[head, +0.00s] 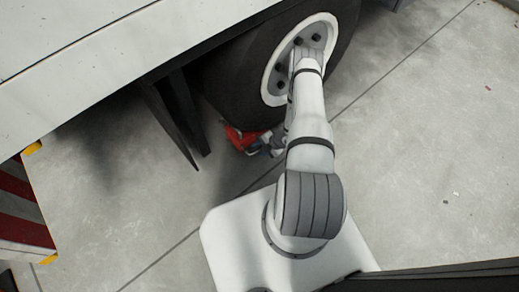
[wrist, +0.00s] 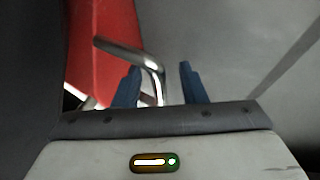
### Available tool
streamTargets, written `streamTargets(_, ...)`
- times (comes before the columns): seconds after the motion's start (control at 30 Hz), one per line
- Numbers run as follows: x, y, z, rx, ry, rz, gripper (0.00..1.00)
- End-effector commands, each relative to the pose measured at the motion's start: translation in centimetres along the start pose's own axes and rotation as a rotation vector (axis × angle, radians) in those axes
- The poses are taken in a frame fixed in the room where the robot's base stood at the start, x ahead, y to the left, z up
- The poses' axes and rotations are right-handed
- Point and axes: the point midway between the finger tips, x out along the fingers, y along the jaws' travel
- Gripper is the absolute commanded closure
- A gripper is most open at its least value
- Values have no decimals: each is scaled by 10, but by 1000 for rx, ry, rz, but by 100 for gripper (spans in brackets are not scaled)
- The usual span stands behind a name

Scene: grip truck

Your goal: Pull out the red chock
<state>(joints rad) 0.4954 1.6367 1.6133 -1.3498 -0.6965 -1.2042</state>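The red chock (head: 238,138) sits on the floor against the underside of the truck's wheel (head: 235,85), partly hidden by the tyre and my arm. In the wrist view the chock (wrist: 103,45) is at the upper left, with a bent, shiny metal handle (wrist: 130,50) sticking out towards the right. My gripper (wrist: 160,67) is open, with its two blue fingers apart. The bent end of the handle lies between the fingers in the picture, closer to the left one. I cannot tell whether it touches. In the head view my gripper (head: 268,147) is beside the chock, mostly hidden.
The white truck body (head: 120,40) overhangs at the upper left, with a dark mud flap (head: 170,120) left of the wheel. A red and white striped panel (head: 22,205) stands at the left edge. The concrete floor (head: 430,130) on the right is clear.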

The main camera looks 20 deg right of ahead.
Motion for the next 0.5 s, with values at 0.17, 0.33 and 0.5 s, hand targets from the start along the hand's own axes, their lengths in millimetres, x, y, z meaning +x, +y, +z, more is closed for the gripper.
streamTargets(0.17,0,0,0,1,0,0,77)
streamTargets(0.33,0,0,0,1,-1,0,91)
streamTargets(0.5,0,-1,0,2,-1,-1,100)
